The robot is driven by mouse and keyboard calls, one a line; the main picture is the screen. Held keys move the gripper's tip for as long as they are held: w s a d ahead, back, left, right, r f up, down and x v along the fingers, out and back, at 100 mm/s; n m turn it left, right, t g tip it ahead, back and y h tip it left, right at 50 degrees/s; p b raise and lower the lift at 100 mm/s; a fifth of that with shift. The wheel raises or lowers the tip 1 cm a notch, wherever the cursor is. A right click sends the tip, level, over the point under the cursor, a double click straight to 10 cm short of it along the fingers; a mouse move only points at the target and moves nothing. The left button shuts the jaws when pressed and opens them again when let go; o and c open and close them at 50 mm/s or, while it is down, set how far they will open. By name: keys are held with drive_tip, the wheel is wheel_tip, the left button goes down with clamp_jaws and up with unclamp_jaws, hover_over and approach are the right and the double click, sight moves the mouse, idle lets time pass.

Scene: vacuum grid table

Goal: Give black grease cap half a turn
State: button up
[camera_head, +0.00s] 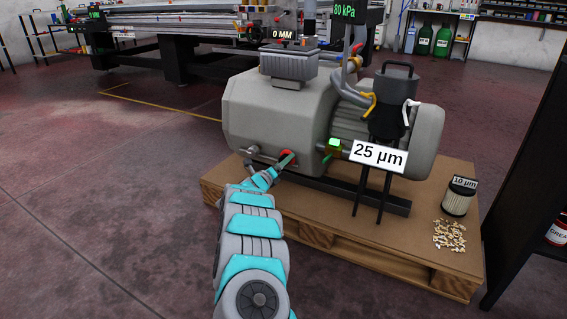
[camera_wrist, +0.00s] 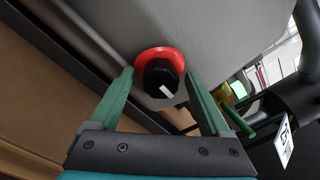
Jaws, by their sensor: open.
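The black grease cap (camera_wrist: 160,78) shows in the wrist view on the pump's grey end wall, with a red ring (camera_wrist: 150,55) around it and a white mark on its face. In the head view the red ring (camera_head: 287,156) shows low on the grey pump (camera_head: 277,112), and my arm partly hides the cap. My gripper (camera_wrist: 160,85) is open. Its two green fingers stand on either side of the cap, and gaps show between each fingertip and the cap. My gripper (camera_head: 286,161) also shows in the head view, close in front of the ring.
The pump stands on a wooden pallet (camera_head: 400,232). A green-handled valve (camera_head: 333,146) is right of the ring and also shows in the wrist view (camera_wrist: 236,118). Floor at the left is clear.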

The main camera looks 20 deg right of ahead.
drive_tip(key=v, duration=0.7)
drive_tip(key=shift+a, duration=0.2)
drive_tip(key=shift+s, duration=0.15)
